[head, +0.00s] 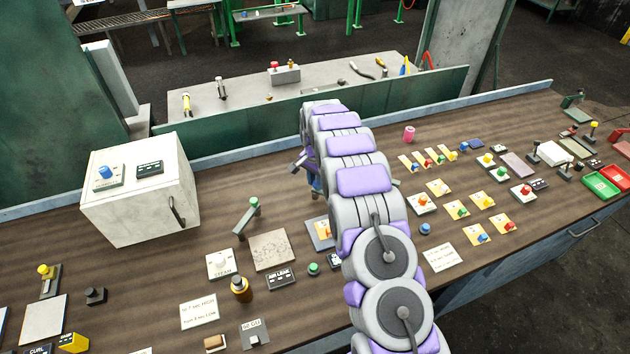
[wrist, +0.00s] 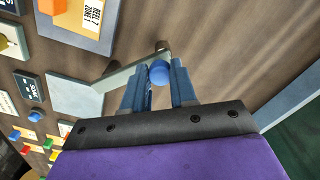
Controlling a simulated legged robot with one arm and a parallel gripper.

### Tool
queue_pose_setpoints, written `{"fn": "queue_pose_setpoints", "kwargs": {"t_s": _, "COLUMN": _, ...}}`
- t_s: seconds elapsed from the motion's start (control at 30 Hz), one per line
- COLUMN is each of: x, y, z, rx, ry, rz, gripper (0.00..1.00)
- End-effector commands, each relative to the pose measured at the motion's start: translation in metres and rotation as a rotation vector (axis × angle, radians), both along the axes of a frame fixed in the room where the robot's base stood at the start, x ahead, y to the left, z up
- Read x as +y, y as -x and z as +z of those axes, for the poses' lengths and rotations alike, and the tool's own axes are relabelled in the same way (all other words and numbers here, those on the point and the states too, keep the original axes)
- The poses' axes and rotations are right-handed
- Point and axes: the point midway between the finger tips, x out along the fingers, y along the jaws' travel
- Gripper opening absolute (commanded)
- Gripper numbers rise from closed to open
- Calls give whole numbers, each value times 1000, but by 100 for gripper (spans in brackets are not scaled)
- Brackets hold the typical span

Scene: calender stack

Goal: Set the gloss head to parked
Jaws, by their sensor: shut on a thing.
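In the wrist view, my gripper (wrist: 158,82) has its two blue fingers around a round blue knob (wrist: 159,72) and is shut on it. The knob sits at a pale grey-green lever arm (wrist: 128,76), which slants from a grey plate (wrist: 75,92) on the wooden desk. No label naming the gloss head is readable, so I cannot tell whether this lever belongs to it. In the head view, my arm hides the knob and most of the lever, and only a bit of my gripper's blue shows (head: 316,184) beside the arm.
A white cabinet box (head: 135,195) stands on the left of the desk. A similar lever with a green knob (head: 253,203) is left of my arm. Several yellow plates with coloured knobs (head: 456,209) crowd the right. A green backboard (head: 240,125) rises behind the desk.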

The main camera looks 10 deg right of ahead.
Motion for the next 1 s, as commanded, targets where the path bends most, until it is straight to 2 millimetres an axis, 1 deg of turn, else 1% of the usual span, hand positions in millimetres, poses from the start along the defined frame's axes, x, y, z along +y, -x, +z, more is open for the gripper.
{"fn": "queue_pose_setpoints", "kwargs": {"t_s": 0.03, "x": -1, "y": -3, "z": 1, "rx": -7, "ry": 0, "rz": -6, "gripper": 0}}
{"fn": "queue_pose_setpoints", "kwargs": {"t_s": 0.43, "x": -2, "y": -5, "z": 1, "rx": -9, "ry": 0, "rz": -14, "gripper": 0}}
{"fn": "queue_pose_setpoints", "kwargs": {"t_s": 0.47, "x": -2, "y": -5, "z": 1, "rx": -10, "ry": -1, "rz": -14, "gripper": 27}}
{"fn": "queue_pose_setpoints", "kwargs": {"t_s": 0.7, "x": -2, "y": -3, "z": 2, "rx": -9, "ry": -1, "rz": -13, "gripper": 50}}
{"fn": "queue_pose_setpoints", "kwargs": {"t_s": 0.73, "x": -2, "y": -3, "z": 2, "rx": -9, "ry": -1, "rz": -13, "gripper": 52}}
{"fn": "queue_pose_setpoints", "kwargs": {"t_s": 1.0, "x": -1, "y": -2, "z": 4, "rx": -6, "ry": -1, "rz": -13, "gripper": 52}}
